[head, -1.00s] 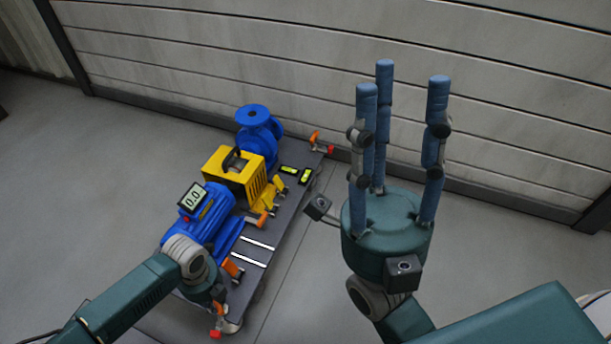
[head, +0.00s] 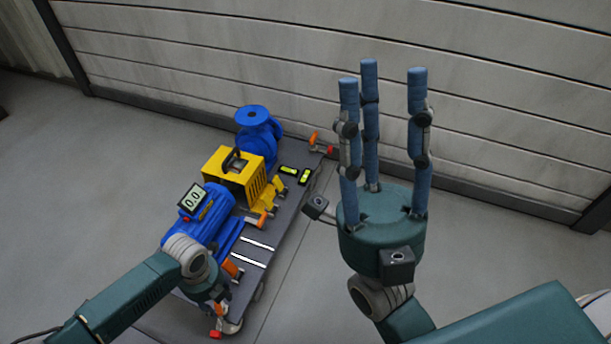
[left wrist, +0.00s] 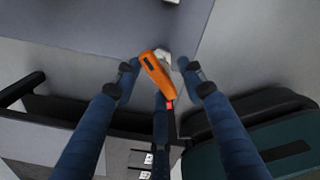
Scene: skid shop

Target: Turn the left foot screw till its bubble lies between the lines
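The left foot screw has an orange lever handle with a red tip, seen in the left wrist view (left wrist: 157,75) and at the near end of the skid in the head view (head: 216,334). My left gripper (left wrist: 160,72) has its fingers around the handle, with gaps on both sides. In the head view my left wrist partly hides it. Two green bubble vials (head: 289,170) (head: 305,176) sit at the skid's far end; their bubbles are too small to judge against the lines. My right gripper (head: 380,75) is open and empty, fingers pointing up, right of the skid.
The dark skid plate (head: 270,225) carries a blue motor (head: 205,235) with a display reading 0.0, a yellow guard (head: 225,175) and a blue pump (head: 258,135). Another orange-red lever (head: 315,138) is at the far corner. A panelled wall stands behind; the floor on both sides is clear.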

